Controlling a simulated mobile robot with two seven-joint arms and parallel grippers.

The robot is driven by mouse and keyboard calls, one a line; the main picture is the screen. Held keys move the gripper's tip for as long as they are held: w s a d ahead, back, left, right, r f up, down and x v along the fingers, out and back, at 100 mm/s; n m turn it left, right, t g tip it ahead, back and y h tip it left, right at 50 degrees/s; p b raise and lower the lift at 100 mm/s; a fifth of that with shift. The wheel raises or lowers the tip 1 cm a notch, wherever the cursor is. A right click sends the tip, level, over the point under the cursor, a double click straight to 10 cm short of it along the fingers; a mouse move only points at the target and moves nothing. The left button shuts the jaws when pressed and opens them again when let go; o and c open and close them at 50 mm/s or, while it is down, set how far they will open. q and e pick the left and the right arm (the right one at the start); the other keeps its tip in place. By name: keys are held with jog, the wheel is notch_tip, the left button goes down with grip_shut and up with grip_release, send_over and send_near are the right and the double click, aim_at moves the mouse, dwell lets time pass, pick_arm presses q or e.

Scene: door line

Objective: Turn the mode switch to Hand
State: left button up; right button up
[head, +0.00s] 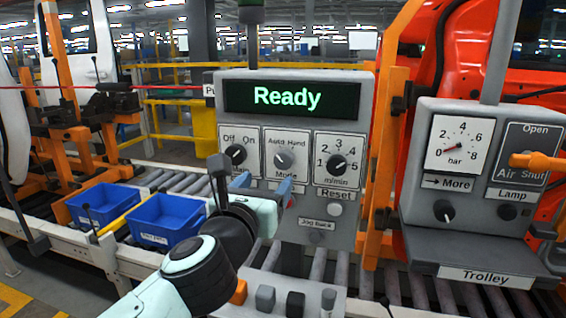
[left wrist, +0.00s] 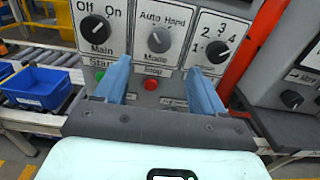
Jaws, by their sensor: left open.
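The mode switch (head: 284,160) is a grey round knob on a white plate marked Auto and Hand, in the middle of the grey control panel (head: 345,215). In the left wrist view the knob (left wrist: 160,39) is upper centre; its mark is too small to read surely. My left gripper (head: 263,186) is open and empty, in front of the panel and just below the knob in the picture. In the left wrist view its blue fingers (left wrist: 160,75) stand apart, below and to either side of the knob. They do not grip it. My right gripper is not in view.
The black Main switch (head: 235,154) is left of the mode switch, the m/min dial (head: 337,164) right. Start, Stop and Reset (head: 330,209) buttons lie below. The display (head: 290,97) reads Ready. An air panel (head: 480,190) stands right, two blue bins (head: 166,219) left.

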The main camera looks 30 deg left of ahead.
aim_at(282, 162)
pick_arm(q)
jog(key=p+x, duration=0.1)
jog(key=x, duration=1)
jog(key=shift+w, duration=0.1)
jog(key=c, duration=1)
